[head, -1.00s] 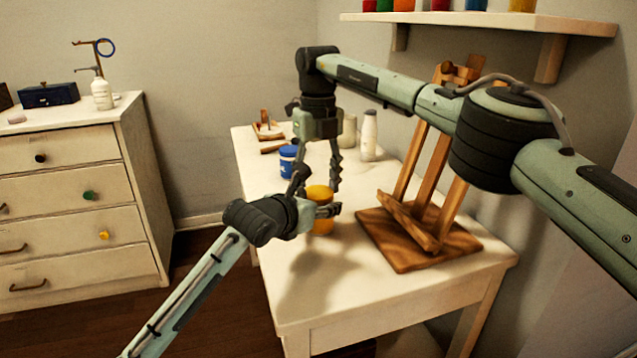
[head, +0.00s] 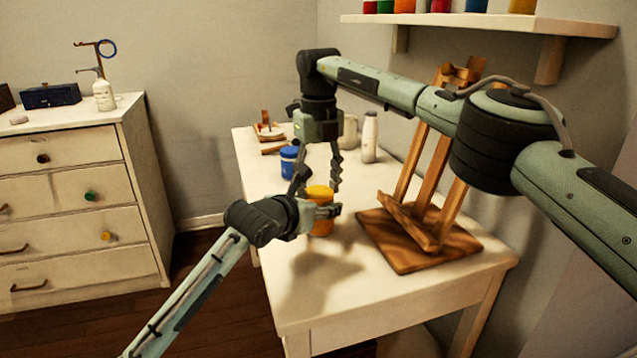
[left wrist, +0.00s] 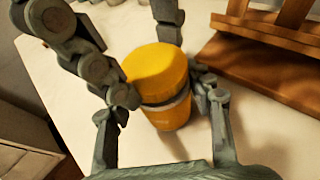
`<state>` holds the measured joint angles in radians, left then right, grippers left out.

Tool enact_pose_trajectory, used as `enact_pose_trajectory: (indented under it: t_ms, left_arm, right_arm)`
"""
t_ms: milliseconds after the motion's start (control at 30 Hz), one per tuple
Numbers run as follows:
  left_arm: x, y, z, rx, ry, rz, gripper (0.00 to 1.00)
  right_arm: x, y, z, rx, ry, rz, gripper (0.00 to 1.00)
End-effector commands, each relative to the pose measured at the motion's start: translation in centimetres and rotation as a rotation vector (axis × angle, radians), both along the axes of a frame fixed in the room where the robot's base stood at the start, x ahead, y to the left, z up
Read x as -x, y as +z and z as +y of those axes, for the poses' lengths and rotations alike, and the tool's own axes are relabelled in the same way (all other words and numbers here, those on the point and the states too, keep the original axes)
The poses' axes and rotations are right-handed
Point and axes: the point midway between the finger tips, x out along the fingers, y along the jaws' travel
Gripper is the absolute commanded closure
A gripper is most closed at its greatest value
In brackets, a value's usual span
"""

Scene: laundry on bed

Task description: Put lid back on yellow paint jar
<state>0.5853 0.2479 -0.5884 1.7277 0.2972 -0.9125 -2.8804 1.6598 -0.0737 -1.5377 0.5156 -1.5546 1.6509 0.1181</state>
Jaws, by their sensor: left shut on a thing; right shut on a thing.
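The yellow paint jar (head: 321,228) stands upright near the middle of the white table. Its yellow lid (head: 319,191) is directly above it; in the left wrist view the lid (left wrist: 154,66) is over the jar body (left wrist: 171,115), with a grey band between them. I cannot tell whether the lid is fully seated. My left gripper (head: 326,211) comes in from the left and is shut around the jar's side. My right gripper (head: 318,185) points down from above, its fingers on opposite sides of the lid, shut on it. The fingers hide parts of both.
A blue jar (head: 288,160) stands behind, with a white bottle (head: 369,138) farther back. A wooden easel (head: 420,245) stands close on the right. The table's front (head: 330,300) is clear. A shelf of paint jars (head: 480,20) hangs above.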

Motion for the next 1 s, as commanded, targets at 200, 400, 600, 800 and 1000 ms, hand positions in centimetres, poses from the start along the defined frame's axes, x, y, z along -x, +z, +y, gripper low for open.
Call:
enact_pose_trajectory:
  t_ms: [200,400,600,800,1000]
  left_arm:
    - [0.31,0.66,-0.73,0.005,-0.016,-0.015,1.00]
    - [0.29,0.65,-0.73,0.005,-0.016,-0.015,1.00]
    - [0.27,0.70,-0.68,0.007,-0.014,-0.015,1.00]
    - [0.24,0.75,-0.63,0.008,-0.013,-0.016,1.00]
    - [0.20,0.80,-0.58,0.008,-0.012,-0.017,1.00]
  right_arm:
    - [0.10,-1.26,-0.03,0.007,-0.001,0.007,0.71]
    - [0.16,-0.74,-0.15,0.010,-0.002,0.020,0.71]
    - [0.22,-0.69,-0.18,0.010,-0.001,0.023,0.71]
    - [0.27,-0.66,-0.16,0.009,0.001,0.025,0.71]
    - [0.39,-0.50,-0.15,0.008,0.002,0.024,0.71]
